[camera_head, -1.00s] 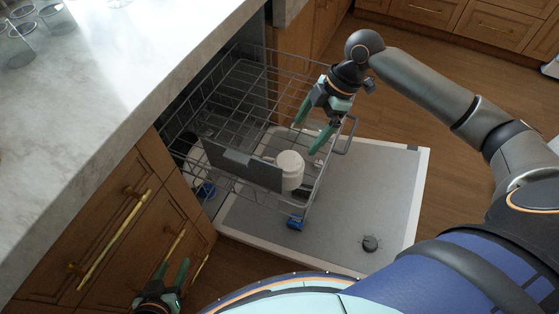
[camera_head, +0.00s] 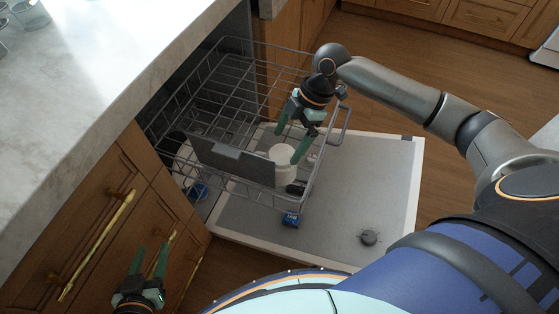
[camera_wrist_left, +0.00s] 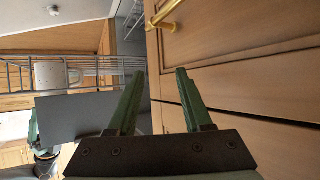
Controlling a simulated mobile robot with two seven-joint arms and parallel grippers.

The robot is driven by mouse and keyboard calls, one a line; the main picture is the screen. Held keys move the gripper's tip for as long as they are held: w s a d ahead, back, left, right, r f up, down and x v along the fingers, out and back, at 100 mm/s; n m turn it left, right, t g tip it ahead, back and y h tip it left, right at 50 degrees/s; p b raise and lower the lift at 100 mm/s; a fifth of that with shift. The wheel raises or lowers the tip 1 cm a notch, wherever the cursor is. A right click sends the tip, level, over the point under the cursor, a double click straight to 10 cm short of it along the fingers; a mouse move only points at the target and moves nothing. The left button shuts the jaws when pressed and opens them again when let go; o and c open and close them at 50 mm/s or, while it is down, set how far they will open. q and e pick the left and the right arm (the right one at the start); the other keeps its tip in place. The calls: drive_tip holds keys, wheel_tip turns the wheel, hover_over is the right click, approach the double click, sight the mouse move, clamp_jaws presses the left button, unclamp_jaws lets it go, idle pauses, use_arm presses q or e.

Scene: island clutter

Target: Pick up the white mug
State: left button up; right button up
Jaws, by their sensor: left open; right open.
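The white mug (camera_head: 284,170) stands in the front part of the pulled-out dishwasher rack (camera_head: 225,118). My right gripper (camera_head: 288,148) is open above the mug, with its green fingers pointing down. One finger overlaps the mug's right side in the head view, and I cannot tell whether it touches. My left gripper (camera_head: 149,262) is open and empty at the lower left, in front of the wooden drawers. In the left wrist view its fingers (camera_wrist_left: 160,95) are spread with nothing between them. A pale, mug-like shape (camera_wrist_left: 50,74) shows behind the rack wires there.
The open dishwasher door (camera_head: 345,195) lies flat under the rack. A grey flat panel (camera_head: 234,162) stands beside the mug in the rack. The marble counter (camera_head: 90,75) with glasses is at the left. Brass handles (camera_head: 97,246) stick out from the drawers near my left gripper.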

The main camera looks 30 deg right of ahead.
sight(281, 155)
drive_tip(key=x, duration=0.3)
drive_tip(key=shift+f+b, duration=0.15)
drive_tip(key=shift+b, duration=0.25)
use_arm(q)
drive_tip(key=w+r, duration=0.1)
drive_tip(key=r+t, duration=0.1)
drive_tip(key=r, duration=0.1)
drive_tip(key=w+r+t, duration=0.1)
drive_tip(key=r, duration=0.1)
drive_tip(key=shift+w+m+h, duration=0.3)
use_arm(e)
drive_tip(key=shift+c, duration=0.2)
clamp_jaws()
